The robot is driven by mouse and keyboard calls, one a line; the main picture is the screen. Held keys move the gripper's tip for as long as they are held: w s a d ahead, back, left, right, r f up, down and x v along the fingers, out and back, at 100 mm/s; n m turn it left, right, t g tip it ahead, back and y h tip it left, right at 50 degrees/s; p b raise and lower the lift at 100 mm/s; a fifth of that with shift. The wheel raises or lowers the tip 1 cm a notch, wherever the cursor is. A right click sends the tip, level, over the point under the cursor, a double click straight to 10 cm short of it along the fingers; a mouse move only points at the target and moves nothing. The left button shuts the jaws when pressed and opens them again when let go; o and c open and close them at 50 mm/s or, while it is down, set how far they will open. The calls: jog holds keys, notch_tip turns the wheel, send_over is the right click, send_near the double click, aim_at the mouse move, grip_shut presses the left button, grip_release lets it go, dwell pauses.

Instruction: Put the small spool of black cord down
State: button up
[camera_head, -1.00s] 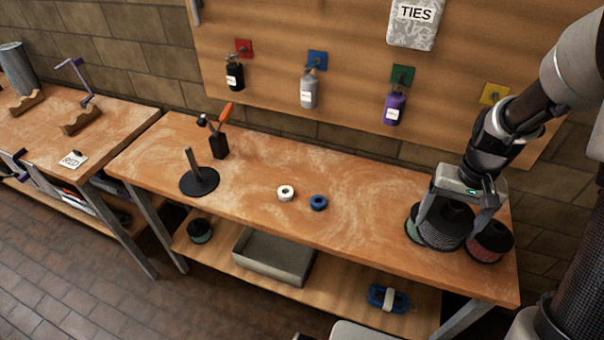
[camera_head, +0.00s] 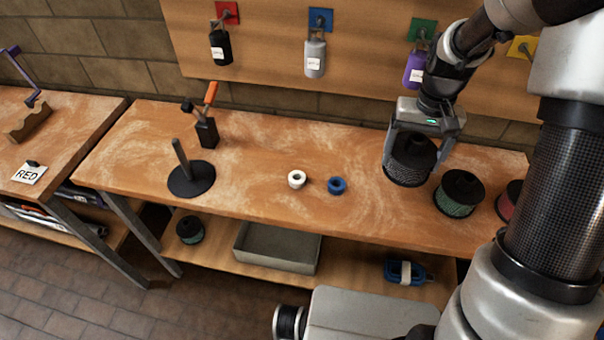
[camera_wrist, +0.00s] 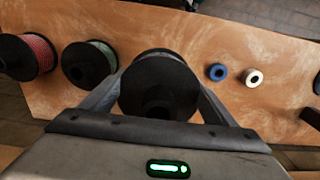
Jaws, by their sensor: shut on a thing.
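The spool of black cord (camera_head: 410,172), with black flanges and dark speckled cord, is between the fingers of my gripper (camera_head: 418,150). My gripper is shut on it from both sides. The spool is upright over the right part of the workbench (camera_head: 250,150), seemingly a little above the top; the exact gap is hard to tell. In the wrist view the spool (camera_wrist: 158,85) fills the space between the fingers, one flange facing the camera and hiding most of the cord.
A green spool (camera_head: 459,195) and a red spool (camera_head: 508,203) stand to the right. A white ring (camera_head: 297,179) and a blue ring (camera_head: 337,185) lie mid-bench. A black disc with a post (camera_head: 191,180) and an orange-handled tool (camera_head: 207,125) stand left. Bench between is clear.

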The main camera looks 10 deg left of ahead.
jog(key=shift+w+a+f+b, duration=0.1)
jog(key=shift+w+f+b, duration=0.3)
jog(key=shift+f, duration=1.55)
jog(key=shift+w+a+f+b, duration=0.1)
jog(key=shift+w+f+b, duration=0.3)
jog(key=shift+f, duration=1.55)
jog(key=shift+w+a+f+b, duration=0.15)
jog(key=shift+f+b, duration=0.5)
jog(key=shift+f, duration=1.3)
jog(key=shift+d, duration=0.1)
jog(key=shift+f, duration=0.2)
jog(key=o, duration=1.3)
jog(key=shift+o, duration=0.2)
jog(key=shift+r, duration=0.1)
